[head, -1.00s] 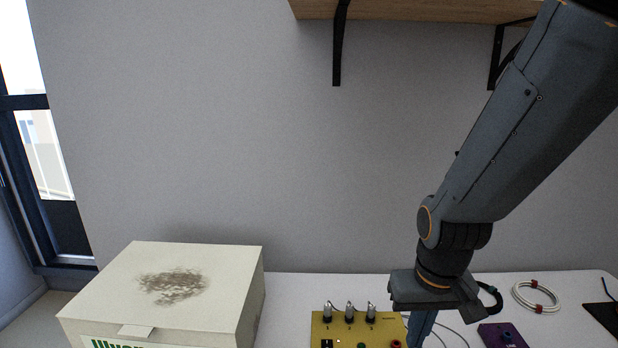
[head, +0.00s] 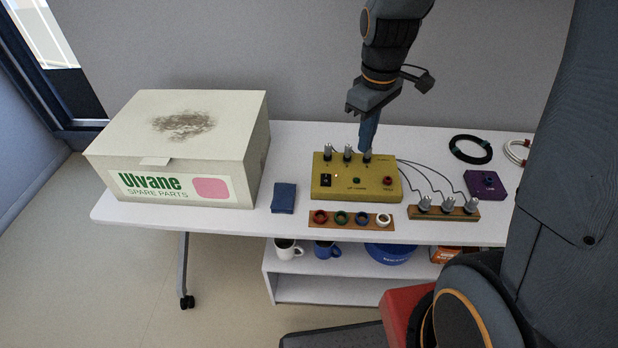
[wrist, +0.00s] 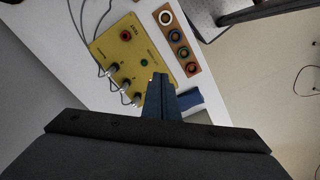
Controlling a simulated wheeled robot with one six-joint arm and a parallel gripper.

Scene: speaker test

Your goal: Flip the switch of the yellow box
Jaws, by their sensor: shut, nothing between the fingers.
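The yellow box (head: 372,182) stands on the white table, with plugs along its back, a green button in the middle and a red one at the right. Its black switch (head: 326,181) is at the front left; its position is too small to tell. My gripper (head: 366,150) is shut and empty, pointing down over the back of the box by the rightmost plug; whether it touches is unclear. In the wrist view the yellow box (wrist: 112,45) lies beyond my shut fingertips (wrist: 160,76), and the switch cannot be made out there, likely hidden by the fingers.
A large carton (head: 145,190) stands left, a blue cloth (head: 284,198) beside the yellow box. A strip with coloured rings (head: 330,224) lies in front. Cables run to a wooden plug block (head: 440,212); a purple box (head: 485,185) and a black coil (head: 470,137) are right.

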